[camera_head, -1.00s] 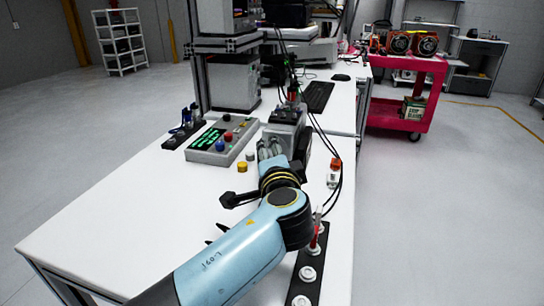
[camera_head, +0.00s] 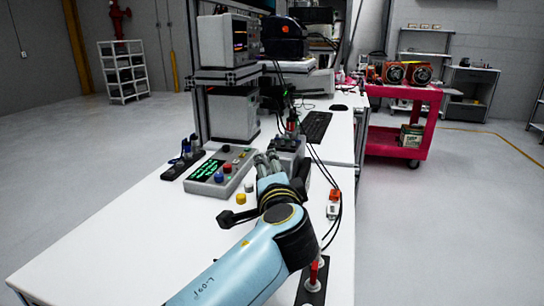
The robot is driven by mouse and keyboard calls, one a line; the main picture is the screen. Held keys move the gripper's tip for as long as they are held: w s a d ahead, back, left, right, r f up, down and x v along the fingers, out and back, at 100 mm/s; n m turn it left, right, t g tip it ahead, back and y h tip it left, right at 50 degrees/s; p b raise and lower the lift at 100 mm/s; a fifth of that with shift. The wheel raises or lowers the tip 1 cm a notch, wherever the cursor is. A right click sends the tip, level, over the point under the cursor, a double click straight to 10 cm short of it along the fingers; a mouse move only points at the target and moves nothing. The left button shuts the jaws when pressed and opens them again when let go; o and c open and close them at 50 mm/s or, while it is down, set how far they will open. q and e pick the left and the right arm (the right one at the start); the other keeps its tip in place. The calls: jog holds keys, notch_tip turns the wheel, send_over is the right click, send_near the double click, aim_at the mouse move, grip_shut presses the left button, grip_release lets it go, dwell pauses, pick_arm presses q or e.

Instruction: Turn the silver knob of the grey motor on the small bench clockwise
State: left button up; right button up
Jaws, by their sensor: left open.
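The grey motor (camera_head: 289,145) sits on the white bench, with dark parts on top and a cable behind it. My left gripper (camera_head: 267,159) is at the motor's near left side, its grey fingers open and pointing away from me at the motor. I cannot tell whether the fingers touch it. The silver knob cannot be made out; the fingers and wrist cover the motor's near side. My blue left arm comes up from the bottom of the view. My right gripper is out of view.
Left of the gripper lie a control box (camera_head: 219,172) with coloured buttons and a yellow knob (camera_head: 241,199). An orange-and-white device (camera_head: 334,205) and loose black cables lie to the right. A dark strip (camera_head: 314,283) is near the front edge. The bench's left front (camera_head: 120,240) is clear.

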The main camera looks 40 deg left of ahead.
pick_arm(q)
notch_tip(320, 180, up, 7)
jog(key=shift+s+d, duration=0.1)
jog(key=shift+d, duration=0.05)
dwell(0.4)
